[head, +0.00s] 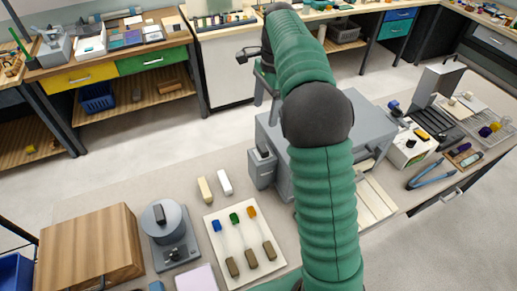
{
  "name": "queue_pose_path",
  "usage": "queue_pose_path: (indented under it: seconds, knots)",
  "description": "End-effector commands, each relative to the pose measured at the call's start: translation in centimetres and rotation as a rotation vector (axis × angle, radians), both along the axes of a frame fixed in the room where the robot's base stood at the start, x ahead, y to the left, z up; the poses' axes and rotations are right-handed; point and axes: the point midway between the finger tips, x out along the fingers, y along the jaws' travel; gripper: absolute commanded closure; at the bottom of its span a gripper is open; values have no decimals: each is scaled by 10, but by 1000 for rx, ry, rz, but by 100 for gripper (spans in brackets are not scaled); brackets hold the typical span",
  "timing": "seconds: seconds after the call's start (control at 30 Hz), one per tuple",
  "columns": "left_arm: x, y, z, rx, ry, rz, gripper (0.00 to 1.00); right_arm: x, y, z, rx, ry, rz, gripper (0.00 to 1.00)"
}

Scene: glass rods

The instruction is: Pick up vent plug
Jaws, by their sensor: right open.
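I cannot tell for sure which thing is the vent plug. A small dark block (264,152) sits on top of a narrow grey box at the left side of a larger grey box-shaped unit (271,130). My right arm in its green sleeve crosses the middle of the view and hides much of that unit. My right gripper (258,76) is open, partly hidden beyond the arm's far end, and shows above the unit in the picture. I see nothing between its fingers. My left gripper is not in view.
A white board (222,262) holds three rods with blue, green and orange ends. Left of it stand a round grey device (170,225) and a wooden box (92,245). Cream (205,189) and white (225,182) blocks lie behind. Blue tongs (430,175) lie at right.

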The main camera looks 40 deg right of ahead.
Motion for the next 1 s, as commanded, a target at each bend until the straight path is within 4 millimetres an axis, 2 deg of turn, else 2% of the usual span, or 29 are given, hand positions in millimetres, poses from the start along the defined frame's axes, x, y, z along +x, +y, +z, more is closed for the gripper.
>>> queue_pose_path:
  seconds: [0.07, 0.13, 0.4, 0.5, 0.67, 0.9, 1.0]
  knots:
    - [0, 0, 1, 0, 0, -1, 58, -1, -4, 1, 8, 8, -34, 27]
    - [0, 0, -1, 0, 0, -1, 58, -1, -5, -11, 11, 11, -39, 27]
    - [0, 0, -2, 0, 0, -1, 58, 1, 7, -78, 7, 12, -34, 27]
    - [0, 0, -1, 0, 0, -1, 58, 3, 11, -97, 4, 10, -32, 27]
    - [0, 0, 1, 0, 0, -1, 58, 2, 14, -113, 4, 9, -32, 27]
    - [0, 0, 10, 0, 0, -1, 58, 1, 20, -154, 7, 8, -32, 27]
    - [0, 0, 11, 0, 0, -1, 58, 2, 20, -162, 6, 7, -32, 27]
